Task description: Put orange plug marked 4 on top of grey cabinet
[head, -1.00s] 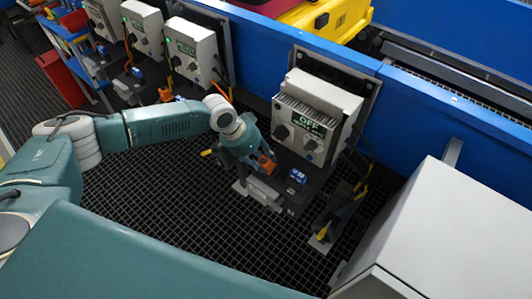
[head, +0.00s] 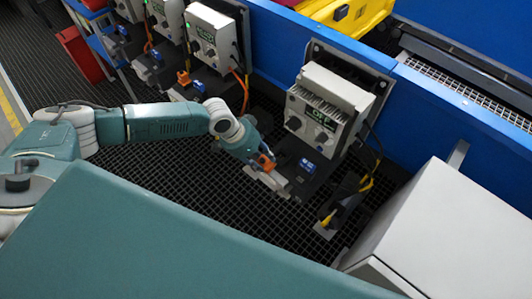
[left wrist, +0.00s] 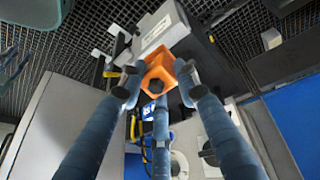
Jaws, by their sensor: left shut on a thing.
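My left gripper (head: 262,158) is shut on an orange plug (head: 265,162), held beside the dark base of the nearest control station. In the left wrist view the orange plug (left wrist: 158,74) sits between the dark blue fingers of the left gripper (left wrist: 160,90). I cannot read a mark on it. The grey cabinet (head: 440,235) is the big box at the right of the head view, with its flat top bare. The gripper is well to the left of it. My right gripper is not in view.
The control station (head: 328,100) has a display and knobs. A blue connector block (head: 306,165) is on its base. Yellow-and-black parts (head: 345,197) stand between the station and the cabinet. A blue barrier (head: 415,85) runs behind. More stations line the upper left; dark grating covers the floor.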

